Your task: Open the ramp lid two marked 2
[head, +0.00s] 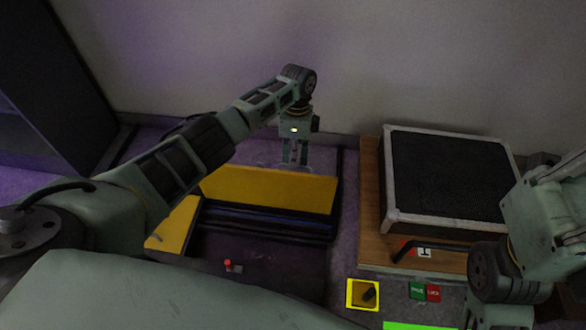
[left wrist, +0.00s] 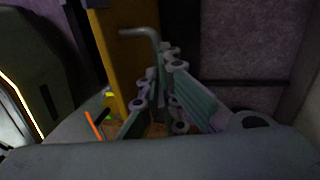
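A yellow lid panel (head: 270,190) stands steeply raised along the far edge of a dark cable channel (head: 262,222) in the head view. No 2 mark is readable on it. My left gripper (head: 295,155) points down at the lid's far top edge. In the left wrist view a yellow panel (left wrist: 122,70) carries a bent grey handle (left wrist: 140,33). The left gripper's fingers (left wrist: 165,85) converge around or beside the handle's lower end; I cannot tell if they clamp it. My right arm shows at the right, but its fingers are out of view.
Another yellow panel (head: 175,228) lies left of the channel. A red-tipped piece (head: 230,265) is on the dark near surface. Right stands a wooden base (head: 370,210) with a dark mesh-topped case (head: 450,175) and black handle (head: 405,250). A yellow switch plate (head: 355,302) lies in front.

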